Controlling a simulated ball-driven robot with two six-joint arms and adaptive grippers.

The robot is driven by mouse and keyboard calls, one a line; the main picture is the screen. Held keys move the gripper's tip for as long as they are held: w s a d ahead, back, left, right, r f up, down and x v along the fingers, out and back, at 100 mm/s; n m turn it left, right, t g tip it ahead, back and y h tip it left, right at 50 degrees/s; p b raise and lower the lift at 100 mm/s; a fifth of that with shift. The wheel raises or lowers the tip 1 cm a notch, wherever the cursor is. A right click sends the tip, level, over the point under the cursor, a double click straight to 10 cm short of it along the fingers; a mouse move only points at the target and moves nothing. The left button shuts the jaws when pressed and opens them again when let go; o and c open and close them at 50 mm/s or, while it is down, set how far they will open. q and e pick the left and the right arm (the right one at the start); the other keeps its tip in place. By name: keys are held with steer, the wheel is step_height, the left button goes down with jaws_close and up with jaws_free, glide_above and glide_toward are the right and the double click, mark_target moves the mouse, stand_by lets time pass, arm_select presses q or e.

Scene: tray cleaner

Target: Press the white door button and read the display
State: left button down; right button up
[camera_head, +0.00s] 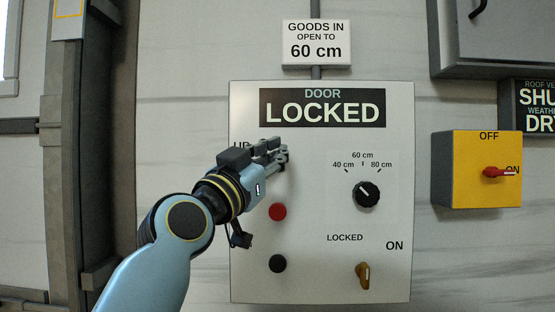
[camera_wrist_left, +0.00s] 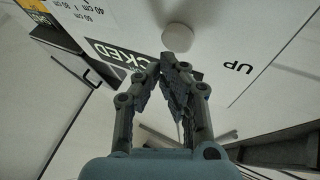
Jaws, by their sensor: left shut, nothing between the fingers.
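The grey control panel (camera_head: 325,225) carries a black display (camera_head: 322,108) that reads "DOOR LOCKED". My left gripper (camera_head: 281,153) is shut and empty in front of the panel's upper left, by the partly covered "UP" label. It hides the white button in the head view. In the left wrist view the round white button (camera_wrist_left: 178,37) shows just beyond the shut fingertips (camera_wrist_left: 172,60); I cannot tell whether they touch it. The "UP" label (camera_wrist_left: 238,67) shows beside it. My right gripper is not in view.
Below are a red button (camera_head: 278,212), a black button (camera_head: 278,263), a black dial (camera_head: 367,194) marked 40 to 80 cm, and a brass key switch (camera_head: 363,275) by "LOCKED" and "ON". A sign (camera_head: 316,43) reads "GOODS IN OPEN TO 60 cm". A yellow switch box (camera_head: 463,169) stands right.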

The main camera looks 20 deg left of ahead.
arm_select(q)
steer(key=shift+s, duration=0.1)
steer(key=shift+s+d+f+b, duration=0.1)
steer(key=shift+s+d+b, duration=0.15)
steer(key=shift+s, duration=0.55)
steer(key=shift+s+d+r+b, duration=0.15)
steer(key=shift+s+d, duration=0.1)
steer(key=shift+s, duration=0.5)
steer(key=shift+s+d+f+b, duration=0.15)
steer(key=shift+s+d+b, duration=0.1)
steer(key=shift+s, duration=0.55)
steer(key=shift+w, duration=0.1)
